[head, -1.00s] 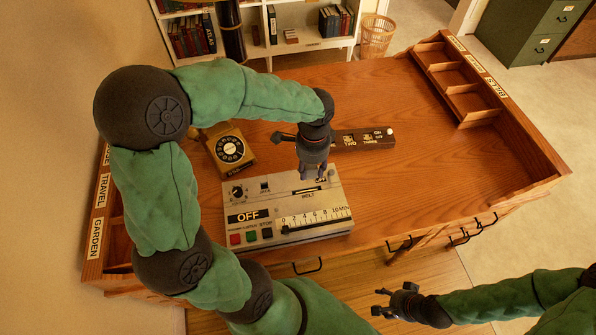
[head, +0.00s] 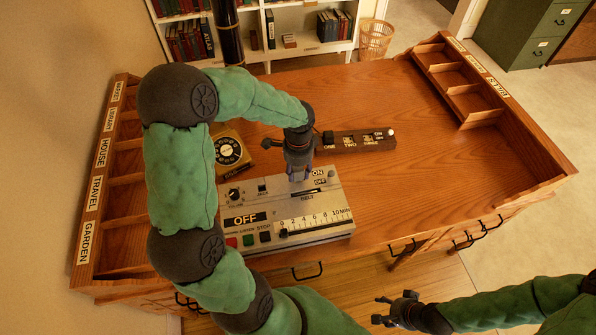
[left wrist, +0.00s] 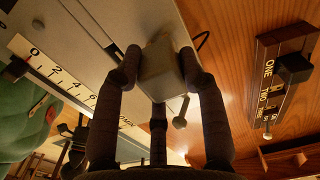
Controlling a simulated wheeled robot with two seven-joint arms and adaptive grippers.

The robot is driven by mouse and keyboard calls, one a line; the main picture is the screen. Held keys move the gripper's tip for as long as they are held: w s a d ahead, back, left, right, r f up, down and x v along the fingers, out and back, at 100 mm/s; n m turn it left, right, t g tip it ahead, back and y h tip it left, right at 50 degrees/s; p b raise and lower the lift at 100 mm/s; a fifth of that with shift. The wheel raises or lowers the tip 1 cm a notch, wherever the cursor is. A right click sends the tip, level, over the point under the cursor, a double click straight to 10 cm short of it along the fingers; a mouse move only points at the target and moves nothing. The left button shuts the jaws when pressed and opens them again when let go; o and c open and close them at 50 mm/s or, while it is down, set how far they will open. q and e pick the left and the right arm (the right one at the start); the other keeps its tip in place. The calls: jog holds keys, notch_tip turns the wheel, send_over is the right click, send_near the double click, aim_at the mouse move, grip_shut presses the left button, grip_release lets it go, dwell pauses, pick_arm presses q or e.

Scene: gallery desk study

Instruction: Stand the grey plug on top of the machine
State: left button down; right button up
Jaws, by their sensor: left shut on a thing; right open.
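The grey machine (head: 275,206) lies on the desk, with a dial, an OFF display, coloured buttons and a minute scale. My left gripper (head: 298,175) is over the back part of its top, fingers pointing down. In the left wrist view the gripper is shut on the grey plug (left wrist: 160,66), a pale block between the fingers. I cannot tell whether the plug touches the machine's top. My right gripper (head: 380,310) is open and empty in front of the desk, at lower right.
A dark socket strip (head: 357,141) marked ONE, TWO, THREE lies behind the machine, with a black block at its ONE end. A yellow dial telephone (head: 231,151) stands behind left. Labelled compartments line both desk sides. The desk's right middle (head: 440,165) is clear.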

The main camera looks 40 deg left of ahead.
aim_at(298, 169)
pick_arm(q)
jog(key=shift+r, duration=0.1)
jog(key=c, duration=0.7)
grip_release()
jog(key=shift+f, duration=0.2)
jog(key=shift+r, duration=0.1)
notch_tip(298, 169, up, 12)
jog(key=p, duration=0.3)
jog(key=shift+d+r+p, duration=0.1)
jog(key=shift+p, duration=0.25)
